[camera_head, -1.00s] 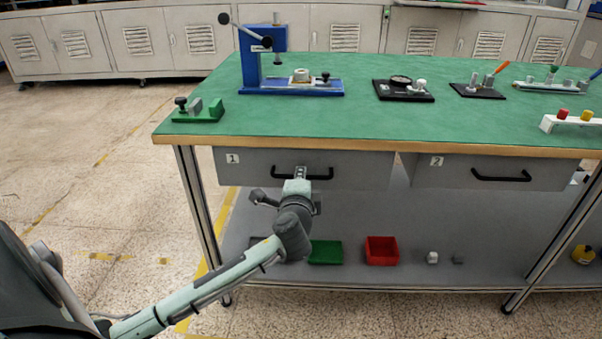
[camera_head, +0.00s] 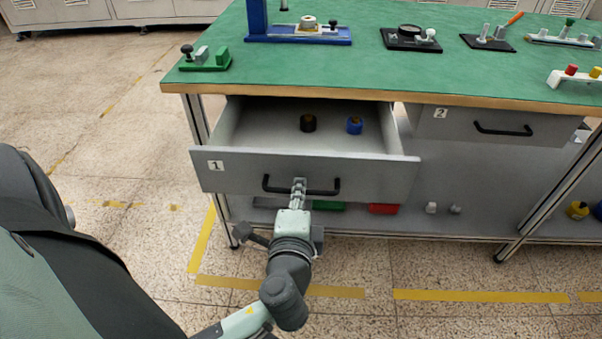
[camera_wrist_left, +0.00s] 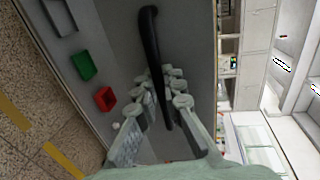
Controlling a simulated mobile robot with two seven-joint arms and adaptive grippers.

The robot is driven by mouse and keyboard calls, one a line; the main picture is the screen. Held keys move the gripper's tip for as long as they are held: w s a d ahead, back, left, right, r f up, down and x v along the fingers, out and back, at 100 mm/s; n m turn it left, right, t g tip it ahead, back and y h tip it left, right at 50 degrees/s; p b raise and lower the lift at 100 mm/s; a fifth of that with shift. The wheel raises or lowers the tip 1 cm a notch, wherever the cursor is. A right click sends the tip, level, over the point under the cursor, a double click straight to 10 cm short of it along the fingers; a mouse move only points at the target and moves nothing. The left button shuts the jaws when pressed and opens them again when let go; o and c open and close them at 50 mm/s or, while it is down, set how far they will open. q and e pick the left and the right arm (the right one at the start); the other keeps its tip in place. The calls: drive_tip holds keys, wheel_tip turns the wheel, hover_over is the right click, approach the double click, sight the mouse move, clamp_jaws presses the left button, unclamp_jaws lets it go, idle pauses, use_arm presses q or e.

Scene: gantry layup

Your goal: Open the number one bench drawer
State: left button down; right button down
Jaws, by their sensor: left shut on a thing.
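The number one bench drawer (camera_head: 240,176) is pulled well out from under the green bench top, with its "1" label at the left of its grey front. Inside it stand a black item (camera_head: 308,123) and a blue item (camera_head: 354,125). My left gripper (camera_head: 299,187) is shut on the drawer's black handle (camera_head: 330,191). In the left wrist view the fingers (camera_wrist_left: 160,105) lie on both sides of the handle bar (camera_wrist_left: 150,45). My right gripper is not in view.
The number two drawer (camera_head: 460,127) is shut on the right. The green bench top (camera_head: 300,72) carries several fixtures, including a blue press (camera_head: 300,38). A red bin (camera_head: 383,209) sits on the lower shelf. Floor with yellow lines is clear in front.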

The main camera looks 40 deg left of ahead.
use_arm(q)
drive_tip(key=shift+s+d, duration=0.3)
drive_tip(key=shift+s, duration=0.15)
drive_tip(key=c, duration=1.9)
unclamp_jaws()
drive_tip(key=v, duration=1.2)
drive_tip(key=shift+f, duration=0.1)
